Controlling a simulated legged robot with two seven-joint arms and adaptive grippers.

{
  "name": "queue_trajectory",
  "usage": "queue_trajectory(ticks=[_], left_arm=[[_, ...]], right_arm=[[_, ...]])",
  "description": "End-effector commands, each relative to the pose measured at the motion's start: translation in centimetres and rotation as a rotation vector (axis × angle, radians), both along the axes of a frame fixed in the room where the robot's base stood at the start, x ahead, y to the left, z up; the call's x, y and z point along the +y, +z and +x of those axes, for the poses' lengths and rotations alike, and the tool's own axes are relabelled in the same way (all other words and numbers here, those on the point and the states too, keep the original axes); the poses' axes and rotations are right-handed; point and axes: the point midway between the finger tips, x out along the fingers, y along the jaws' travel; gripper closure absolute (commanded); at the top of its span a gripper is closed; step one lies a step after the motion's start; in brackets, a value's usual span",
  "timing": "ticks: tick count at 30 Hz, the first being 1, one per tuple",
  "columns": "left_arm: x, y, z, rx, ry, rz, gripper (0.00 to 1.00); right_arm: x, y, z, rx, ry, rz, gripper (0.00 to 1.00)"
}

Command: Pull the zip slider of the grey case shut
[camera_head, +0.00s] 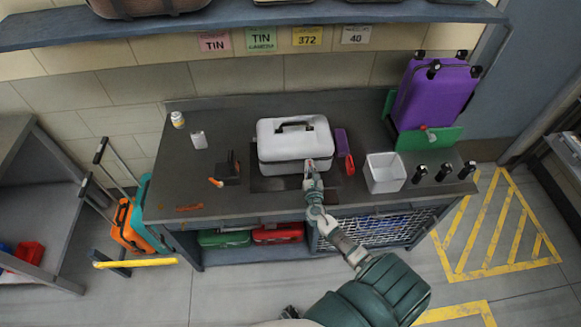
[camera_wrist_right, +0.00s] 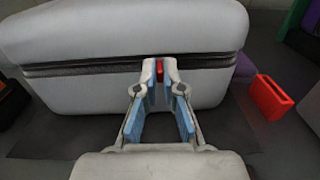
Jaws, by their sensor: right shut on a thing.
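The grey case (camera_head: 275,147) lies on a dark mat on the workbench, its black handle on top. In the right wrist view the case (camera_wrist_right: 120,30) fills the upper part, with a dark zip line (camera_wrist_right: 100,67) running across its front. My right gripper (camera_head: 311,168) is at the front right of the case. In the right wrist view the right gripper (camera_wrist_right: 160,72) is shut on the small red zip slider (camera_wrist_right: 159,70) at the zip line. The fingertips hide part of the slider. My left gripper is not in view.
A red object (camera_head: 349,164) and a purple block (camera_head: 341,141) lie just right of the case. A white bin (camera_head: 384,173) and several black-topped bottles stand farther right. A dark holder (camera_head: 229,168) is at left.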

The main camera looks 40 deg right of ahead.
Motion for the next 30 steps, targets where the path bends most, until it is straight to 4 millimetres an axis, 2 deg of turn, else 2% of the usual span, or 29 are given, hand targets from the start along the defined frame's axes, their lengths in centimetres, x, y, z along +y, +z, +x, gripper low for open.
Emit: queue_trajectory(ticks=[3, 9, 22, 24, 26, 30], left_arm=[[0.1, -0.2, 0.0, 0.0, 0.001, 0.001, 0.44], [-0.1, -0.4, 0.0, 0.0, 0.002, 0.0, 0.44], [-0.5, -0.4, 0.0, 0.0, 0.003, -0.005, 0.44], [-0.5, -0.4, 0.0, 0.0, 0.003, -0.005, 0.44], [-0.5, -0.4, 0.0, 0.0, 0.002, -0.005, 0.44], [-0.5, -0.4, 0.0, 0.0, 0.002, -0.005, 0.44]], right_arm=[[-2.1, 0.0, -1.4, 0.0, -0.003, -0.004, 1.0], [-4.0, 0.0, -2.6, -0.001, -0.002, -0.001, 1.0], [-4.3, 0.0, -2.9, 0.001, -0.001, -0.001, 1.0], [-4.3, 0.0, -2.9, 0.0, -0.001, 0.0, 0.8], [-4.3, 0.0, -2.9, 0.0, -0.001, 0.0, 0.67], [-4.3, 0.0, -2.8, 0.001, 0.0, 0.001, 0.67]])
